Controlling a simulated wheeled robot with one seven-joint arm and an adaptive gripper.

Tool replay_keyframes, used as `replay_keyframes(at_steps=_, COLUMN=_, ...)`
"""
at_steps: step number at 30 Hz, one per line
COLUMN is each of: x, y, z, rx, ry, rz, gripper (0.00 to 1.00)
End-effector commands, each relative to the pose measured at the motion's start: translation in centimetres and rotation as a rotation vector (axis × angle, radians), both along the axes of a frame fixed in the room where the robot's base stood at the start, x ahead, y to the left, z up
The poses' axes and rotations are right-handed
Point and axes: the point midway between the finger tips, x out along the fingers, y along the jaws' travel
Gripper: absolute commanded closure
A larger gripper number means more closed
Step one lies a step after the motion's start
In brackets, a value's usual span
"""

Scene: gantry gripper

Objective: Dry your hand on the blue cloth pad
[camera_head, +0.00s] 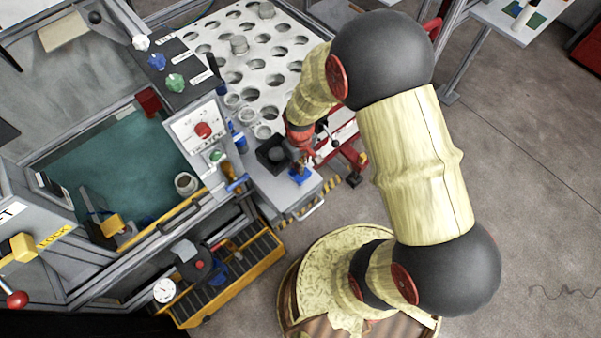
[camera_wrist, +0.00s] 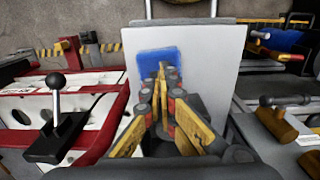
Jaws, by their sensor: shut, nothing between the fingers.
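The blue cloth pad (camera_wrist: 148,62) lies flat on a light grey shelf (camera_wrist: 218,75) in the wrist view. It also shows in the head view (camera_head: 299,178), small and partly covered by my gripper. My gripper (camera_wrist: 165,72) has its yellow-and-dark fingers closed together, with nothing between them. The fingertips appear over the pad's middle and right part and hide some of it. I cannot tell whether they touch the cloth. In the head view my gripper (camera_head: 300,167) reaches down at the shelf's front end.
A black-based lever (camera_wrist: 58,130) stands left of the shelf, beside red-framed equipment. In the head view, a perforated white rack (camera_head: 262,60) is behind, and a machine with a teal-floored bay (camera_head: 110,160) is at left.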

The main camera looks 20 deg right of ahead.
Motion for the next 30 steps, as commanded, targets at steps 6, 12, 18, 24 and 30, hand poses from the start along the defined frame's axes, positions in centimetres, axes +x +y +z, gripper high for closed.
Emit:
replay_keyframes(at_steps=6, x=0.0, y=0.0, z=2.5, rx=0.000, ry=-0.001, rz=0.000, gripper=1.00)
replay_keyframes(at_steps=12, x=0.1, y=0.0, z=4.3, rx=0.000, ry=-0.002, rz=0.000, gripper=1.00)
replay_keyframes(at_steps=18, x=0.1, y=0.0, z=5.8, rx=0.000, ry=-0.001, rz=0.000, gripper=1.00)
replay_keyframes(at_steps=24, x=0.0, y=0.0, z=5.7, rx=0.000, ry=-0.001, rz=0.000, gripper=1.00)
replay_keyframes(at_steps=30, x=0.1, y=0.0, z=5.7, rx=0.000, ry=-0.001, rz=0.000, gripper=1.00)
